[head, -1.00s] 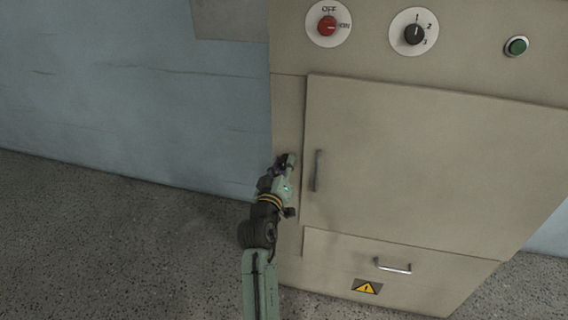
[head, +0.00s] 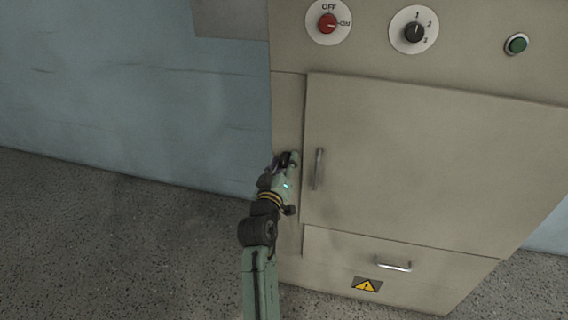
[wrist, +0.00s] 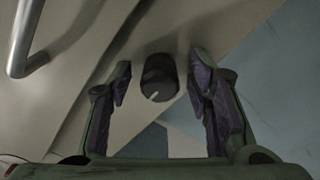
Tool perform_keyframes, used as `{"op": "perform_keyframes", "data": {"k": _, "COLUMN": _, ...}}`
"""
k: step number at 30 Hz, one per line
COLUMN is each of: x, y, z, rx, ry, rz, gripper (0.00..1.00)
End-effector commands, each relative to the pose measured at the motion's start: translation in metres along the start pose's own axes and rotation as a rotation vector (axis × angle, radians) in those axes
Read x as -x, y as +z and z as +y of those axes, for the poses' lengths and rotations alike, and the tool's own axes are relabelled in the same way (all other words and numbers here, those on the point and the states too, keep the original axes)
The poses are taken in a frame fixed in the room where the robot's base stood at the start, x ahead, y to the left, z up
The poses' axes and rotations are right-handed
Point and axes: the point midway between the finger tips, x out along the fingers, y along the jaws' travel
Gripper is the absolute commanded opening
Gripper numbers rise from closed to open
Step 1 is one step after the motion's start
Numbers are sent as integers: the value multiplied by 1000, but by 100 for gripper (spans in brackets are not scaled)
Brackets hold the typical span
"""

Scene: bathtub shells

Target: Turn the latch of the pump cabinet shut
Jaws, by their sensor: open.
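The pump cabinet (head: 420,160) stands right of centre in the head view, its large door (head: 430,165) apparently closed. The latch (wrist: 158,78) is a dark round knob with a white line, on the cabinet face beside the door in the wrist view. My gripper (head: 284,160) is at the cabinet's left strip, left of the door handle, and hides the latch in the head view. In the wrist view my gripper (wrist: 163,85) is open, with one purple-padded finger on each side of the knob. Gaps show on both sides; I cannot tell the depth between fingertips and knob.
The door's vertical handle (head: 318,169) is close to the right of my gripper. Below are a drawer handle (head: 394,264) and a warning sign (head: 367,286). A red switch (head: 327,24), black dial (head: 414,32) and green button (head: 516,45) sit above. Floor at left is clear.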

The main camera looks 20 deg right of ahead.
Motion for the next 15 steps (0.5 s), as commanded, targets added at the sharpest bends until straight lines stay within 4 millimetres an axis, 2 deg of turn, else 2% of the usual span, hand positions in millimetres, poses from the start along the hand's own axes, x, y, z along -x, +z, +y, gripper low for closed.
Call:
{"op": "perform_keyframes", "data": {"k": 5, "x": 3, "y": 0, "z": 0, "rx": 0, "ry": 0, "rz": 0, "gripper": 46}}
{"op": "perform_keyframes", "data": {"k": 8, "x": 13, "y": 0, "z": -1, "rx": 0, "ry": -2, "rz": 0, "gripper": 46}}
{"op": "perform_keyframes", "data": {"k": 15, "x": 63, "y": 1, "z": -1, "rx": 1, "ry": -3, "rz": 0, "gripper": 46}}
